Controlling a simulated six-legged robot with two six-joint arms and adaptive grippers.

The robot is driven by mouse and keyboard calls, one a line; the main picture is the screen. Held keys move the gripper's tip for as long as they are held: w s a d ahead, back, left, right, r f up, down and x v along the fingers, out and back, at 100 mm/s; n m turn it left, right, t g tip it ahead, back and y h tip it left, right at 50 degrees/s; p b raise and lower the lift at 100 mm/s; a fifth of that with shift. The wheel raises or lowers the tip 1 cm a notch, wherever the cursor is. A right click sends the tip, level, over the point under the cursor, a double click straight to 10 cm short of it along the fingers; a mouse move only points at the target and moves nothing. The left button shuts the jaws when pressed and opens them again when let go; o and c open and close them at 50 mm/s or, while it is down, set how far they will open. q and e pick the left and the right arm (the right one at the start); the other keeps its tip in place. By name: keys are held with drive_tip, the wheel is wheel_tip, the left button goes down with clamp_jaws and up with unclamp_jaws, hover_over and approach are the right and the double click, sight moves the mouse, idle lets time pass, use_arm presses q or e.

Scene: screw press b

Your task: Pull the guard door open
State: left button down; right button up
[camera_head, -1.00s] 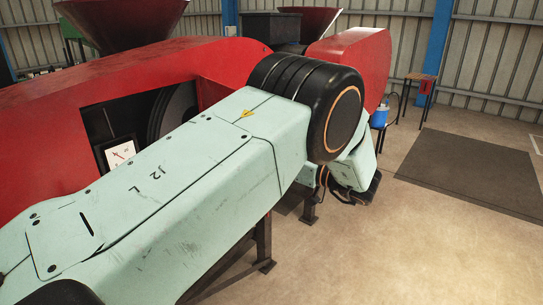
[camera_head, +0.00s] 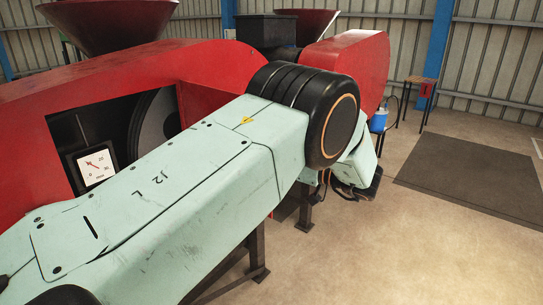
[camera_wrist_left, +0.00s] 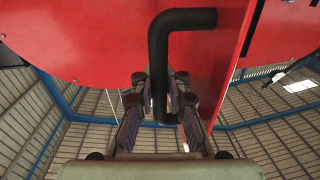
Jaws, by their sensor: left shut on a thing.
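In the left wrist view a black bent-bar handle (camera_wrist_left: 158,50) stands on a red panel (camera_wrist_left: 95,45), which looks like the guard door. My left gripper (camera_wrist_left: 162,100) has one finger on each side of the handle's lower end and is shut on it. In the head view my left arm crosses in front of the red press (camera_head: 120,72) and hides the handle and the gripper. A red panel (camera_head: 205,105) shows beside a dark opening in the press; I cannot tell whether it is the door. My right gripper is not in view.
A white gauge (camera_head: 95,167) sits in the dark opening beside my arm. Hoppers (camera_head: 105,22) top the press, and its dark legs (camera_head: 257,255) stand below. A blue container (camera_head: 378,120) and small table (camera_head: 420,95) stand beyond. The floor at right is clear around a dark mat (camera_head: 475,172).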

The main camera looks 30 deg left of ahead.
use_arm(q)
drive_tip(key=shift+w+d+f, duration=0.15)
drive_tip(key=shift+d, duration=0.05)
drive_tip(key=shift+s+r, duration=0.25)
drive_tip(key=shift+s, duration=0.1)
drive_tip(key=c, duration=1.8)
unclamp_jaws()
drive_tip(key=shift+w+f, duration=0.1)
drive_tip(key=shift+w, duration=0.05)
drive_tip(key=shift+o, duration=0.8)
drive_tip(key=shift+d+r, duration=0.2)
drive_tip(key=shift+d, duration=0.1)
drive_tip(key=shift+f, duration=0.1)
drive_tip(key=d, duration=1.2)
drive_tip(key=shift+d, duration=0.15)
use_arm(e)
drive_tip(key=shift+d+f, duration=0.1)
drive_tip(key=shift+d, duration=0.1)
